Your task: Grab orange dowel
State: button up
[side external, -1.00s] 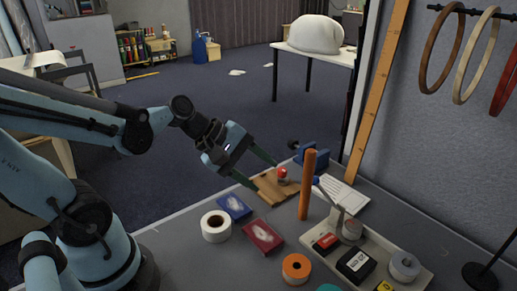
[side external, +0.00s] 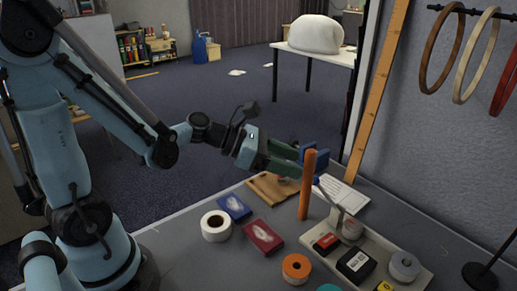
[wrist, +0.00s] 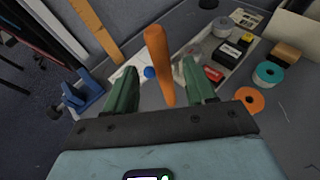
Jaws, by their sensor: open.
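The orange dowel (side external: 307,185) stands upright on the grey table in the side view. In the wrist view the dowel (wrist: 159,62) rises between and just ahead of the two green fingers. My gripper (side external: 287,162) is open, level, and close to the left of the dowel's upper part in the side view. In the wrist view my gripper (wrist: 162,85) shows a wide gap between its fingers, with no grip on the dowel.
A wooden board (side external: 268,188) lies behind-left of the dowel. Tape rolls and boxes, such as the red box (side external: 263,237), stand in front. A tray (side external: 333,262) of small items is at right. A blue clamp-like object (wrist: 88,92) is left in the wrist view.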

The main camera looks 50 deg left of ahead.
aim_at(307, 187)
jog(key=x, duration=0.6)
jog(key=shift+w+d, duration=0.25)
jog(key=shift+d, duration=0.1)
jog(key=shift+r, duration=0.15)
grip_shut()
jog(key=shift+r, duration=0.1)
